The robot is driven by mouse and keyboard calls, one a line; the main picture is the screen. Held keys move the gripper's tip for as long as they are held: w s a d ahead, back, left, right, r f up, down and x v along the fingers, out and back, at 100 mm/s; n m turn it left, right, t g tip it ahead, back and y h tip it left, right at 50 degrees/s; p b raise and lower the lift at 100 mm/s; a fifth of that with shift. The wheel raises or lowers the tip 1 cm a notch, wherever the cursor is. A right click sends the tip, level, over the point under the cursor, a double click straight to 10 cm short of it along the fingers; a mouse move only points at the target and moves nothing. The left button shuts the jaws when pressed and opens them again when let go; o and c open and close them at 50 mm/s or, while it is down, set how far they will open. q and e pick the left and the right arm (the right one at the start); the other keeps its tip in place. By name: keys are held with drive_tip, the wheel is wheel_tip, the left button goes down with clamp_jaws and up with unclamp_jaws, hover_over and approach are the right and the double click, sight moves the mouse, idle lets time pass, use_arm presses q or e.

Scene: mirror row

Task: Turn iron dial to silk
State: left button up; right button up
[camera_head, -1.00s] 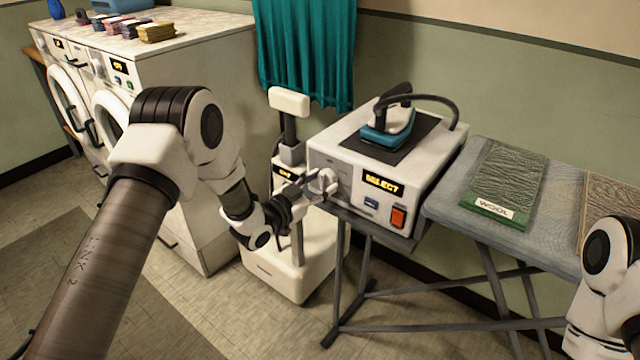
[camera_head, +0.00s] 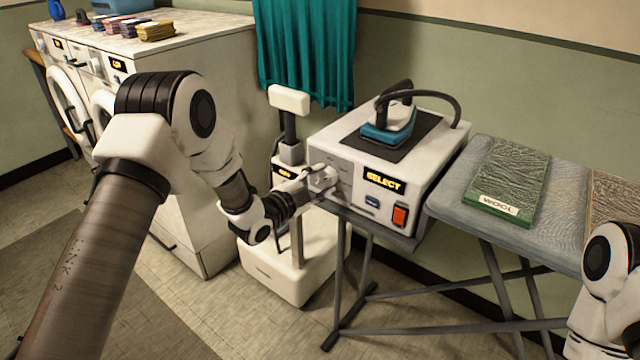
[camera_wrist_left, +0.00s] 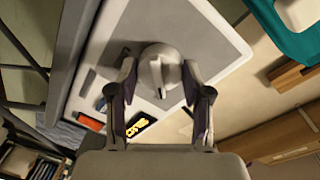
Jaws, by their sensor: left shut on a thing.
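The iron station (camera_head: 340,137) is a white box with a lit display (camera_head: 384,180) reading SELECT. Its dial (camera_wrist_left: 160,70) shows in the left wrist view as a round pale knob with a raised bar across it. My left gripper (camera_wrist_left: 159,68) is shut on the dial, one finger on each side. In the head view my left gripper (camera_head: 322,180) is at the left of the station's front and mostly hides the dial. The dial's setting marks are not readable. My right arm shows at the right edge, its gripper out of view.
A blue iron (camera_head: 388,130) rests on the station's dark top pad. A blue button (camera_head: 372,202) and an orange switch (camera_head: 400,216) sit below the display. The ironing board (camera_head: 455,190) at the right holds a green WOOL piece (camera_head: 512,180). Washers (camera_head: 190,85) stand at the left.

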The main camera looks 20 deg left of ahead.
use_arm(q)
drive_tip(key=shift+r+m, duration=0.1)
drive_tip(key=shift+m, duration=0.4)
drive_tip(key=o, duration=1.2)
drive_tip(key=v, duration=1.2)
